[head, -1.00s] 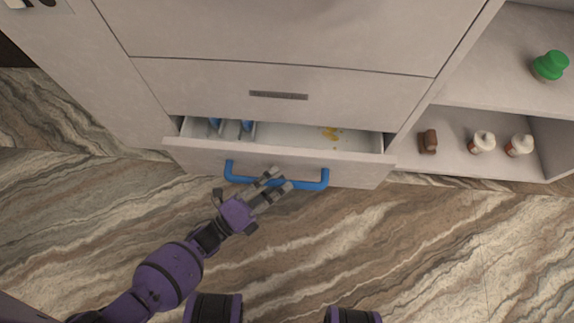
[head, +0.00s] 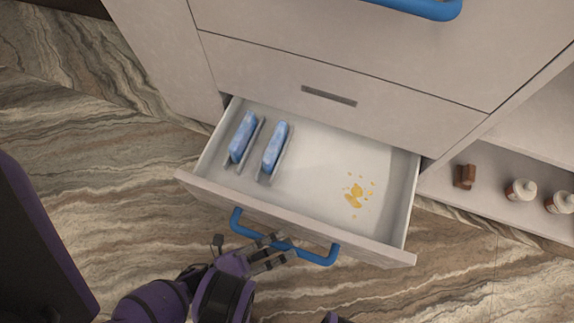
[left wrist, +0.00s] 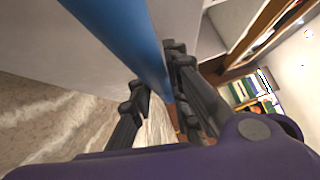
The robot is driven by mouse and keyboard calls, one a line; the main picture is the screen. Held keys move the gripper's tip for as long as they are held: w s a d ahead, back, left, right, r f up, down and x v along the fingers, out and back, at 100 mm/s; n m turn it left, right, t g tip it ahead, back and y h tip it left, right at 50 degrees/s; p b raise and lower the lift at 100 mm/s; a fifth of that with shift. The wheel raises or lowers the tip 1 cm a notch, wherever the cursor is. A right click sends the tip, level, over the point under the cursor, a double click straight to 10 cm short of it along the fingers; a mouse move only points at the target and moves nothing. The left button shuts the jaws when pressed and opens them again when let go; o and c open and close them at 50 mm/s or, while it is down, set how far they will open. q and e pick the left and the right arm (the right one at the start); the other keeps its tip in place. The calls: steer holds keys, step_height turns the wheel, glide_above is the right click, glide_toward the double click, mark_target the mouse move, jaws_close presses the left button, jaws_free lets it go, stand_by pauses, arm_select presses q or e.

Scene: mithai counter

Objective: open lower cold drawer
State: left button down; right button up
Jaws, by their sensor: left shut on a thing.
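The lower cold drawer (head: 300,218) is pulled well out of the cabinet, and its inside shows. A blue bar handle (head: 318,258) runs across its front. My left gripper (head: 277,247) is shut on the handle near its middle. In the left wrist view the blue handle (left wrist: 125,38) passes between the fingers of the gripper (left wrist: 160,95). Two blue blocks (head: 243,137) (head: 275,147) in narrow holders stand at the left in the drawer. A yellow-orange spill (head: 355,196) lies on the drawer floor at the right. My right gripper is not in view.
Above the drawer is a closed front with a grey label strip (head: 329,96), and another blue handle (head: 415,8) is at the top. An open shelf at the right holds a brown block (head: 465,177) and white-topped jars (head: 521,190). Marbled floor lies around the drawer.

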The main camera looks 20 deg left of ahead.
arm_select(q)
steer(key=shift+s+a, duration=0.1)
steer(key=shift+s, duration=1.7)
steer(key=c, duration=1.6)
jaws_free()
steer(key=shift+c, duration=0.2)
steer(key=v, duration=1.2)
